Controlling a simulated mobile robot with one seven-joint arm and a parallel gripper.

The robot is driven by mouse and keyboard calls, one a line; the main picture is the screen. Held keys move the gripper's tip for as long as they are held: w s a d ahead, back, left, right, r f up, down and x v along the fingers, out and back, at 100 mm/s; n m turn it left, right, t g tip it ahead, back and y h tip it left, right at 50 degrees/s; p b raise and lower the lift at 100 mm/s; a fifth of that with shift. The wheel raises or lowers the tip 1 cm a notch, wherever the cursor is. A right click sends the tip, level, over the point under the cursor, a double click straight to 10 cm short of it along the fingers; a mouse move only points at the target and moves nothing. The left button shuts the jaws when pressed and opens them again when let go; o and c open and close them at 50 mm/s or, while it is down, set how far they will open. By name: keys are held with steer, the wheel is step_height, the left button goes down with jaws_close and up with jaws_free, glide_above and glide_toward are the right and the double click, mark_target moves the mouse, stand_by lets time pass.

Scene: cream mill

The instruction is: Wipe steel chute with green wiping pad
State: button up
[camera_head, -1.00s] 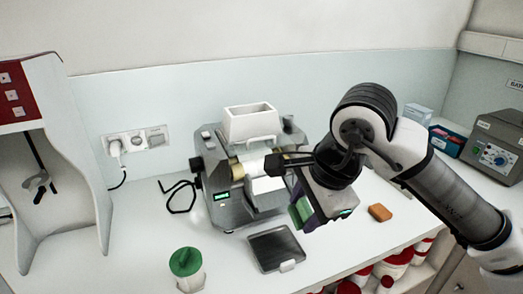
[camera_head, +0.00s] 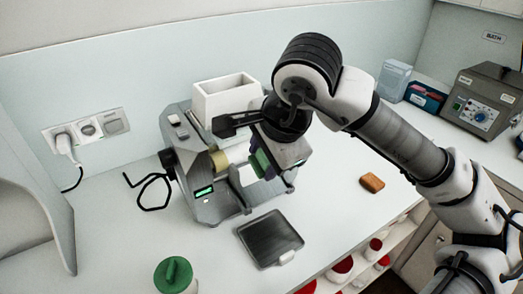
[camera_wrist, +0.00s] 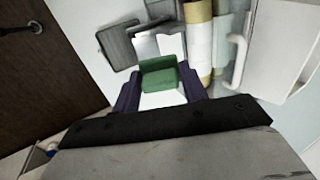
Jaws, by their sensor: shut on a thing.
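My gripper (camera_head: 262,165) is shut on the green wiping pad (camera_head: 261,160), at the front right of the mill. In the wrist view the pad (camera_wrist: 158,76) sits between my purple fingers (camera_wrist: 160,92). The steel chute (camera_head: 246,176) is a pale plate at the mill's front, below the rollers, partly hidden by my gripper. In the wrist view the chute (camera_wrist: 171,44) shows just beyond the pad, beside the rollers. I cannot tell whether pad and chute touch.
The mill (camera_head: 215,200) carries a white hopper (camera_head: 225,97) on top. A dark tray (camera_head: 270,239) lies in front of it. A green-lidded jar (camera_head: 174,276) stands at front left. An orange-brown block (camera_head: 372,183) lies right. Free counter lies between block and tray.

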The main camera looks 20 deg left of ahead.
mark_target(248, 174)
steer(key=b+x, duration=0.1)
steer(key=x, duration=0.6)
steer(key=shift+s+b, duration=0.1)
steer(key=shift+b, duration=0.3)
steer(key=shift+d+f, duration=0.1)
steer(key=shift+f, duration=0.3)
steer(key=shift+s+d+f+b, duration=0.25)
steer(key=shift+s+d+b, duration=0.3)
steer(key=shift+d+b, duration=0.3)
steer(key=shift+a, duration=0.1)
steer(key=shift+w+a+f+b, duration=0.1)
steer(key=shift+a+f+b, duration=0.1)
steer(key=shift+f+b, duration=0.5)
steer(key=shift+r, duration=0.3)
steer(key=shift+w+a+r, duration=0.55)
steer(key=shift+w+a, duration=0.1)
steer(key=shift+a, duration=0.2)
steer(key=shift+w+a+r, duration=0.3)
steer(key=shift+w+a, duration=0.3)
steer(key=shift+a, duration=0.2)
steer(key=shift+w+r+b, duration=0.1)
steer(key=shift+b, duration=0.35)
